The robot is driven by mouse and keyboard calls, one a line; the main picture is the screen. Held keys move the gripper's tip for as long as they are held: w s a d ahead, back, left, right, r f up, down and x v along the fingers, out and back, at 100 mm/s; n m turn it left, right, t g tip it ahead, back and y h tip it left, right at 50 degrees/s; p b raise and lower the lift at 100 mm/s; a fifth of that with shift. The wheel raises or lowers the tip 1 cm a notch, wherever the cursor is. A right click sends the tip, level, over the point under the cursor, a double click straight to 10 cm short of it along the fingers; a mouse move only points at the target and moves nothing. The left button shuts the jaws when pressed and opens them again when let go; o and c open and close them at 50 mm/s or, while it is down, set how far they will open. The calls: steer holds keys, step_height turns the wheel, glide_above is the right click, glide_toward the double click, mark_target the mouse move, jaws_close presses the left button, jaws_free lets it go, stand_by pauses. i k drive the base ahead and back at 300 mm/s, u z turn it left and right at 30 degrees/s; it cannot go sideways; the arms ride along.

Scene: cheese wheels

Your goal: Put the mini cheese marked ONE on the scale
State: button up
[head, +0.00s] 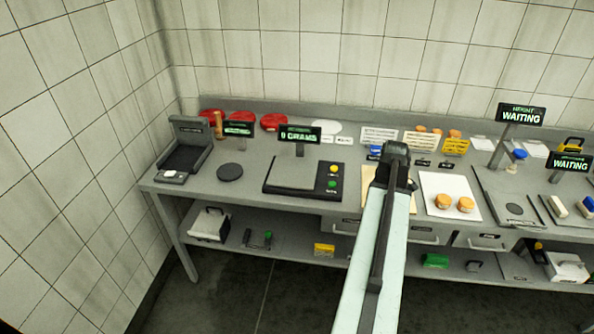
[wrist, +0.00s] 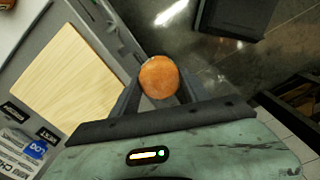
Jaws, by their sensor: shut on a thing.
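In the wrist view my gripper (wrist: 158,88) is shut on an orange round mini cheese (wrist: 159,77), held between its two fingers. No marking can be read on its visible face. The floor and the bench edge show beyond it. In the head view my arm reaches to the bench, and the gripper's fingers and the held cheese are hidden behind the arm. The scale (head: 285,178) is a dark, flat unit with a grey plate, a yellow and a green button, and a display (head: 300,134) reading "0 GRAMS". Its plate is empty. It stands left of my arm.
A wooden board (head: 374,201) lies beside my arm. Two orange cheeses (head: 453,204) sit on a white board to its right. A black disc (head: 230,172) lies left of the scale. Red wheels (head: 273,121) stand at the back. Signs reading "WAITING" (head: 520,115) stand right.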

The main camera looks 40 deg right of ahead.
mark_target(293, 171)
steer(key=i, duration=1.15)
steer(key=u, duration=0.2)
